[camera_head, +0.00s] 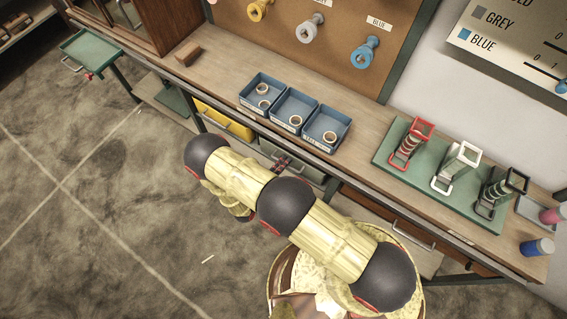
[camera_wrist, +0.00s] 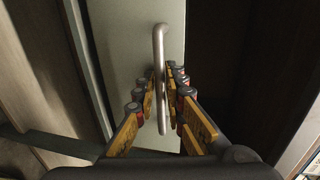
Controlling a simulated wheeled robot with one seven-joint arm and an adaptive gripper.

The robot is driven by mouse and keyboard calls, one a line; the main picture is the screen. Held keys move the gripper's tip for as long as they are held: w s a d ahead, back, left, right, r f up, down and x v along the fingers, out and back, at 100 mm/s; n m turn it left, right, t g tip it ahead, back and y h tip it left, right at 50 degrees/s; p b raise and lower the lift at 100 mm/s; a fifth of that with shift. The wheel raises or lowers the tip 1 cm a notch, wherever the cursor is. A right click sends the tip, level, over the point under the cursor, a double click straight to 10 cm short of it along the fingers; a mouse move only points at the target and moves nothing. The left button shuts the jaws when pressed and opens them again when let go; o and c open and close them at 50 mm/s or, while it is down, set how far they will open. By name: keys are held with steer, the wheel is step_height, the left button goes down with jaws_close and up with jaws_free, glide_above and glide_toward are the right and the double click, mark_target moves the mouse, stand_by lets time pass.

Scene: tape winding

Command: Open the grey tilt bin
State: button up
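The grey tilt bin (camera_head: 306,172) is under the workbench, right of the yellow bin, and my arm partly covers it in the head view. In the wrist view its pale grey-green front panel (camera_wrist: 118,50) carries a metal bar handle (camera_wrist: 161,60). My gripper (camera_wrist: 160,72) has its fingers on either side of this handle, with the bar between the fingertips. The fingers look slightly apart from the bar, so the gripper appears open around it. My gripper also shows small in the head view (camera_head: 283,163), at the bin front. How far the bin is tilted is hard to see.
The yellow bin (camera_head: 224,119) is left of the grey one; a wooden drawer (camera_head: 400,224) is to the right. Blue trays (camera_head: 294,120) with tape rings and a green board (camera_head: 466,190) with dispensers stand on the bench (camera_head: 362,150).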

jaws_close()
stand_by(0.4)
steer(key=shift+s+f, duration=0.1)
steer(key=shift+f, duration=0.05)
steer(key=shift+s+a+f+t+h+b, duration=0.5)
steer(key=shift+s+a+f+b, duration=0.4)
steer(key=shift+b, duration=1.1)
steer(key=shift+s+a+f+t+h+b, duration=0.3)
steer(key=shift+s+a+f+t+b, duration=0.5)
steer(key=shift+b, duration=1.2)
steer(key=shift+s, duration=0.25)
